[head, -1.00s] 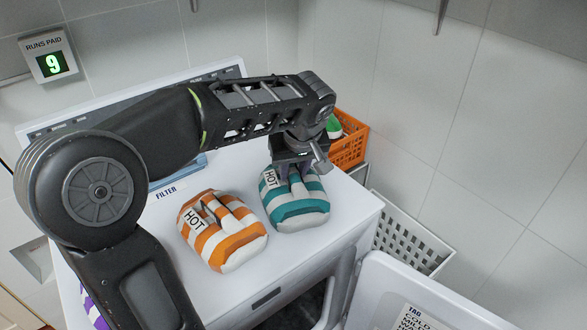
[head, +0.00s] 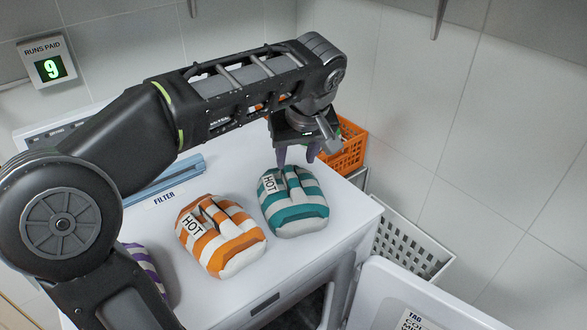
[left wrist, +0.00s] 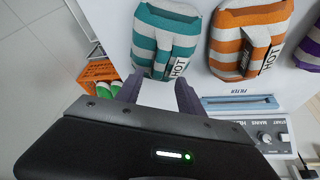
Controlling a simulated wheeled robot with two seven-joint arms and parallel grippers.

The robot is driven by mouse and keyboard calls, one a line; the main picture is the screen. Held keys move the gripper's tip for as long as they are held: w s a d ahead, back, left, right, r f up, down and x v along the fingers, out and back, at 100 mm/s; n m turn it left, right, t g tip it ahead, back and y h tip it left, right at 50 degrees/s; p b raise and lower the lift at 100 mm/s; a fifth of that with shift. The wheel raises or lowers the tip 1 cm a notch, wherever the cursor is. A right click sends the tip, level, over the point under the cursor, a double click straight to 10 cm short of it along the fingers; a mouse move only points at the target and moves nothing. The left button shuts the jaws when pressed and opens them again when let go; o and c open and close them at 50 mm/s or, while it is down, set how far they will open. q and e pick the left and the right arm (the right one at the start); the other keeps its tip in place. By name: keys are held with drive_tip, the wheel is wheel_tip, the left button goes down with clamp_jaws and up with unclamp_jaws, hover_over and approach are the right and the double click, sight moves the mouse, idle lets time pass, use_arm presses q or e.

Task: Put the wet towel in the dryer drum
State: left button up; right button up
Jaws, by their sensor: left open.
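A teal and white striped towel (head: 293,203) with a HOT tag lies folded on top of the white dryer (head: 330,235). An orange and white striped towel (head: 222,237), also tagged HOT, lies to its left. A purple and white striped towel (head: 146,268) is partly hidden behind my left arm. My left gripper (head: 297,158) is open and empty just above and behind the teal towel; in the left wrist view its fingers (left wrist: 158,92) point towards the teal towel (left wrist: 165,38), with nothing between them. The drum opening (head: 292,308) shows only as a dark strip below the top. My right gripper is not in view.
The dryer door (head: 385,290) stands open at the lower right, with a tag sheet (head: 413,320). A white perforated basket (head: 408,243) and an orange crate (head: 345,148) stand right of the dryer. A blue filter (head: 170,180) lies on top.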

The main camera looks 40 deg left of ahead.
use_arm(q)
drive_tip(key=p+v, duration=0.1)
drive_tip(key=v, duration=0.3)
drive_tip(key=shift+r, duration=0.2)
drive_tip(key=shift+f, duration=0.1)
idle(0.4)
